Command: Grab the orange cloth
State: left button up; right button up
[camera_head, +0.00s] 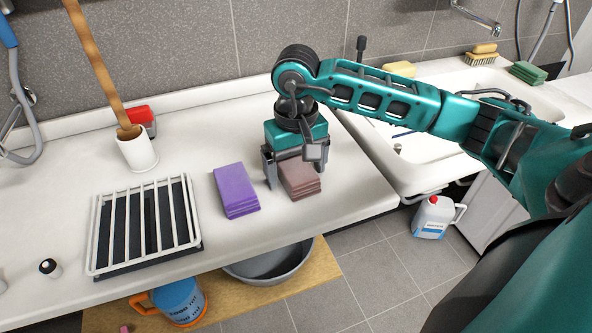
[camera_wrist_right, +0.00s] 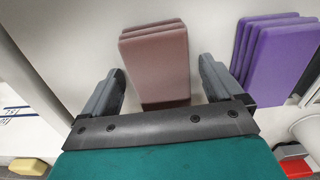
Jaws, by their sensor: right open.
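A folded brownish-pink cloth stack (camera_head: 300,181) lies on the white counter; I see no clearly orange cloth. It also shows in the right wrist view (camera_wrist_right: 155,62). My right gripper (camera_head: 295,170) is open above the stack, pointing down. In the right wrist view its fingers (camera_wrist_right: 160,88) stand to either side of the stack's near end, with gaps between. In the head view the gripper hides the back of the stack. A folded purple cloth stack (camera_head: 236,191) lies to its left in the head view. My left gripper is not in view.
A white rack (camera_head: 148,266) lies on the counter at left, with a white cup (camera_head: 136,151) and a red-topped item (camera_head: 141,115) behind. The sink (camera_head: 403,170) is to the right. The counter's front edge is close to the cloths.

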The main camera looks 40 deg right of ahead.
jog(key=c, duration=1)
jog(key=shift+c, duration=0.2)
